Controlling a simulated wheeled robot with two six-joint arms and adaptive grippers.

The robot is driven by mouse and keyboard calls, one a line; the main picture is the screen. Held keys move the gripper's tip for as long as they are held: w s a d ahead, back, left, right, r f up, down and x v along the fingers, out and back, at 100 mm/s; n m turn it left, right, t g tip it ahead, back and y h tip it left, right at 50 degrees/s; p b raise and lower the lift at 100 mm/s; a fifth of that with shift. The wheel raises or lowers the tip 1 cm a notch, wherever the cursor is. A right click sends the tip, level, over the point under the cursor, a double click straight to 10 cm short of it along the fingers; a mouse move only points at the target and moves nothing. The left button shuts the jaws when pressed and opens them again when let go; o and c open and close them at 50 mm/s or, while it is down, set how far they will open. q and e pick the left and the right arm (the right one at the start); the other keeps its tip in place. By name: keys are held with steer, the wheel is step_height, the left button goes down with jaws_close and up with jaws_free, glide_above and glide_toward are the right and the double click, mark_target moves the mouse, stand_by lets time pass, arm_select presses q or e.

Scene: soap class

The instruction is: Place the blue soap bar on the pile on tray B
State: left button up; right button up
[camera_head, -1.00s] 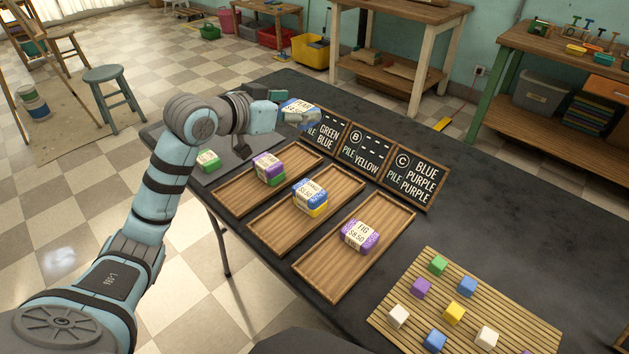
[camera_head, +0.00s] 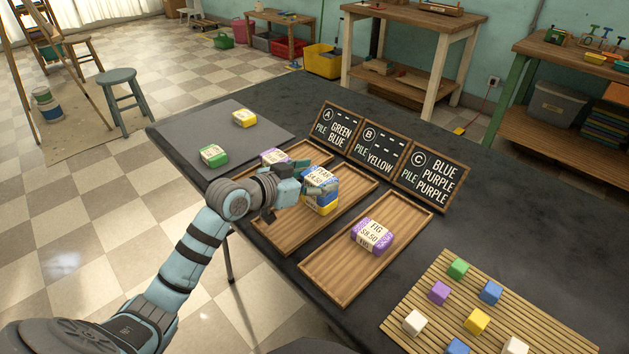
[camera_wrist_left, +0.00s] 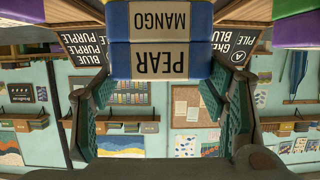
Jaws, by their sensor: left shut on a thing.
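My left gripper (camera_head: 314,184) is shut on the blue soap bar (camera_head: 321,174), labelled PEAR, over tray B (camera_head: 276,234). In the left wrist view, upside down, the blue bar (camera_wrist_left: 161,60) sits between the fingers. The pile (camera_head: 322,204) on tray B has a blue bar, labelled MANGO (camera_wrist_left: 161,20), above a yellow one. The held bar lines up closely with the pile. I see no clear gap, but cannot tell whether it rests there. The arm hides part of the pile and tray. My right gripper is out of view.
Tray A (camera_head: 312,153) holds a purple-topped bar (camera_head: 275,156), partly hidden. Tray C (camera_head: 338,266) holds a purple bar (camera_head: 372,236). Chalkboard signs (camera_head: 371,149) stand behind the trays. Green (camera_head: 214,156) and yellow (camera_head: 244,118) bars lie on the grey mat (camera_head: 190,128). A slatted mat (camera_head: 420,305) holds several cubes.

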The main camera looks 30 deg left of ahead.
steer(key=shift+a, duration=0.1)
arm_select(q)
steer(key=o, duration=1.2)
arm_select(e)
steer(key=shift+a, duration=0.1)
arm_select(q)
steer(key=shift+s+r, duration=0.1)
steer(key=shift+r, duration=0.1)
steer(key=p+v, duration=0.6)
steer(key=v, duration=0.5)
steer(key=shift+s+r, duration=0.1)
steer(key=shift+s, duration=0.2)
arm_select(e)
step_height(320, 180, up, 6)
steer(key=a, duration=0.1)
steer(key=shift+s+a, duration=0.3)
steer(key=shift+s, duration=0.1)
arm_select(q)
steer(key=shift+a, duration=0.1)
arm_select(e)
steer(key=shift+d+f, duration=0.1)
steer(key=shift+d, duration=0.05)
